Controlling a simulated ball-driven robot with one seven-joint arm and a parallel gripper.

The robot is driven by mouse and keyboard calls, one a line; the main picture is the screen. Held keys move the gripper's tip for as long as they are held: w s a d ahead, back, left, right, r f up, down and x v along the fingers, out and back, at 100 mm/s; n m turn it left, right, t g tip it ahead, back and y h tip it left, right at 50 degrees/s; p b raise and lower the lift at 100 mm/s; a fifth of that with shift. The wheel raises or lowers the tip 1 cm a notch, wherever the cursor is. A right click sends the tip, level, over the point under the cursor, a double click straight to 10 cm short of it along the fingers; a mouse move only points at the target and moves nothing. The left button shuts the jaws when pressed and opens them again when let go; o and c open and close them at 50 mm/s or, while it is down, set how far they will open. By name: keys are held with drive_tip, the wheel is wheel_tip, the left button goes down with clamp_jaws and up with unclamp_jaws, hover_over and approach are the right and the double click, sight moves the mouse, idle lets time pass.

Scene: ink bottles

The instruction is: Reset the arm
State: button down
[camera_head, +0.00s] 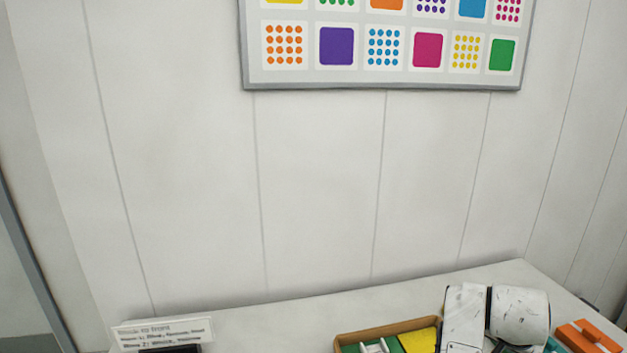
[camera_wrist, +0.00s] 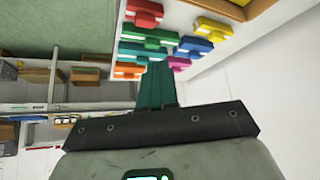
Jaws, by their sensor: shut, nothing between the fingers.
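My gripper (camera_wrist: 157,72) shows in the wrist view as two dark green fingers pressed together, shut with nothing between them. It points toward several coloured blocky items, among them a green one (camera_wrist: 150,36), a blue one (camera_wrist: 190,43) and a red one (camera_wrist: 143,8), on a white surface. I cannot tell how far the fingers are from them. In the head view a white, scuffed link of my arm (camera_head: 520,314) stands over the table at the lower right; the gripper itself is not visible there.
The white table (camera_head: 290,320) bears a wooden tray (camera_head: 385,331) with green and yellow parts, an orange item (camera_head: 592,336) and a printed sign (camera_head: 163,332). A swatch board (camera_head: 382,83) hangs on the wall. Shelves with boxes (camera_wrist: 88,74) show in the wrist view.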

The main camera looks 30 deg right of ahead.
drive_tip(key=s+a+f+n+y, duration=0.2)
drive_tip(key=s+a+f+n, duration=0.2)
drive_tip(key=a, duration=0.5)
drive_tip(key=s+a+f+n+y, duration=0.2)
drive_tip(key=s+a+f+n, duration=0.3)
drive_tip(key=a+f, duration=0.2)
drive_tip(key=s+a+f+n+y, duration=0.2)
drive_tip(key=s+a+f+n, duration=0.2)
drive_tip(key=a, duration=0.8)
wheel_tip(320, 180, down, 3)
drive_tip(key=shift+s+r+n+g+y, duration=0.2)
drive_tip(key=shift+s+n+g+y, duration=0.2)
drive_tip(key=shift+n, duration=0.4)
drive_tip(key=shift+d, duration=0.1)
